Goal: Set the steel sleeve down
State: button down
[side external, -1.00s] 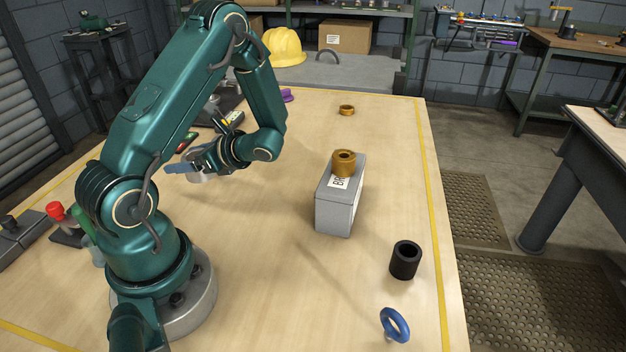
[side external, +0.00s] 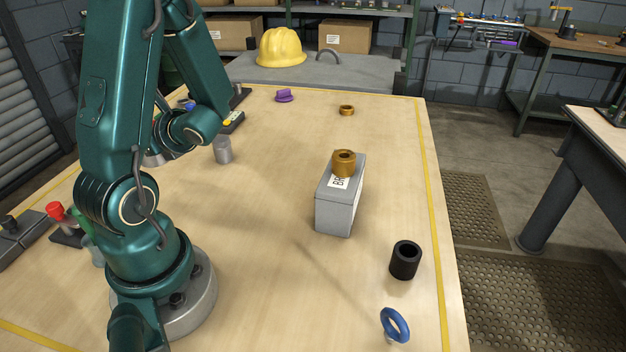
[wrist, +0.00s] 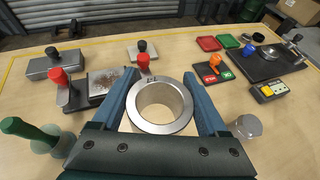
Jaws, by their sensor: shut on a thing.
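The steel sleeve (wrist: 160,127) is a thick silver ring, seen from above between the blue fingers of my gripper (wrist: 162,82) in the wrist view. The gripper is shut on it, one finger on each side, and the bore is open toward the camera. In the side view my arm hides most of the gripper and sleeve. I cannot tell whether the sleeve's underside touches the table.
A plain grey cylinder (side external: 222,150) stands right of the gripper; it also shows in the wrist view (wrist: 247,127). A red-knobbed fixture (wrist: 60,82), a green-handled tool (wrist: 28,132) and red and green trays (wrist: 208,43) lie around. A grey box (side external: 334,212) carries a bronze bushing (side external: 344,164).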

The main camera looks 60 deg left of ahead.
jog(key=w+a+m+t+y, duration=0.1)
jog(key=w+m+t, duration=0.4)
jog(key=w, duration=0.8)
jog(key=m+t, duration=0.4)
jog(key=t, duration=0.2)
send_over(273, 169)
notch_tip(273, 169, down, 4)
jog(key=r, duration=0.1)
jog(key=shift+w+f, duration=0.1)
jog(key=shift+f, duration=3.55)
jog(key=shift+f, duration=0.2)
grip_release()
jog(key=shift+g, duration=0.3)
jog(key=shift+h, duration=0.3)
